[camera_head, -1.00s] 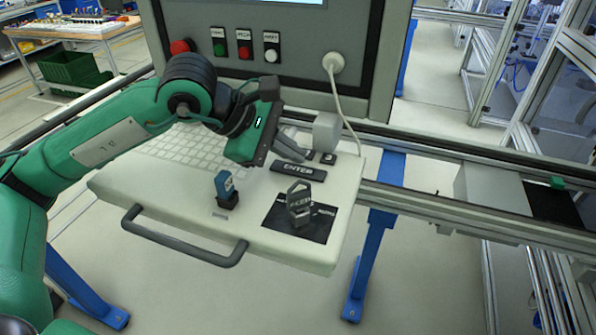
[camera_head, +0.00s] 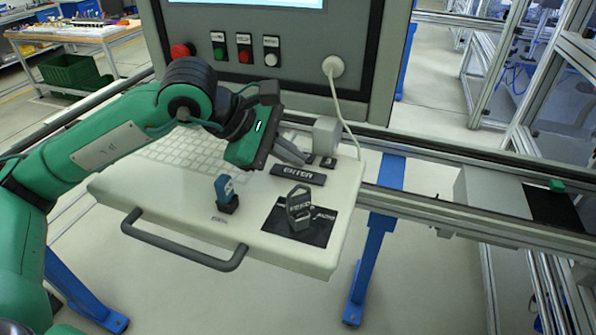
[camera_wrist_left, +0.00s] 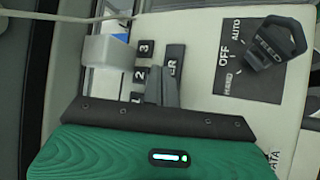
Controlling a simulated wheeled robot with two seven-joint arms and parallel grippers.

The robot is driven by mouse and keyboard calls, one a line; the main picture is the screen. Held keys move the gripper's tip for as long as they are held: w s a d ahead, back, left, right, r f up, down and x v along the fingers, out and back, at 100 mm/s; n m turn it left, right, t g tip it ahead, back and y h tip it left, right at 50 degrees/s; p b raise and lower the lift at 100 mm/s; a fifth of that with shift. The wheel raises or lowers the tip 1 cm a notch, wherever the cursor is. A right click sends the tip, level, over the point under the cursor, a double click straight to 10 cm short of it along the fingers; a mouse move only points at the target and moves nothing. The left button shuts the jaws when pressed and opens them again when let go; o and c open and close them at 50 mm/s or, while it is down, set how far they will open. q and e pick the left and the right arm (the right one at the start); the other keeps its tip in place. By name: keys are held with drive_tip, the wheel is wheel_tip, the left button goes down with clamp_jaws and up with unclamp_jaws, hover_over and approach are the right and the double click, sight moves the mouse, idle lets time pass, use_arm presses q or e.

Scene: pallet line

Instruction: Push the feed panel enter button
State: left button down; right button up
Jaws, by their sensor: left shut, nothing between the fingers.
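The dark enter button (camera_head: 298,174) is a long bar labelled ENTER on the light feed panel (camera_head: 180,195). In the left wrist view the enter button (camera_wrist_left: 174,55) shows only the letters ER, with its near part hidden behind the fingers. My left gripper (camera_head: 302,160) is shut and empty, its grey fingertips just above and behind the button's far edge in the head view. In the wrist view the left gripper (camera_wrist_left: 162,78) has its tips overlapping the button's near end. I cannot tell whether they touch it. My right gripper is not in view.
A grey key switch (camera_head: 299,208) stands on a dark plate in front of the button. A blue-topped switch (camera_head: 226,193) stands left of it. A light grey block (camera_head: 327,135) and a white cable (camera_head: 345,115) are close behind the fingers.

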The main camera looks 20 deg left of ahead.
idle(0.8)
use_arm(q)
drive_tip(key=shift+f, duration=0.1)
drive_tip(key=shift+f+b, duration=0.1)
drive_tip(key=shift+b, duration=0.2)
drive_tip(key=shift+f+b, duration=0.3)
drive_tip(key=shift+b, duration=0.25)
drive_tip(key=shift+f, duration=0.1)
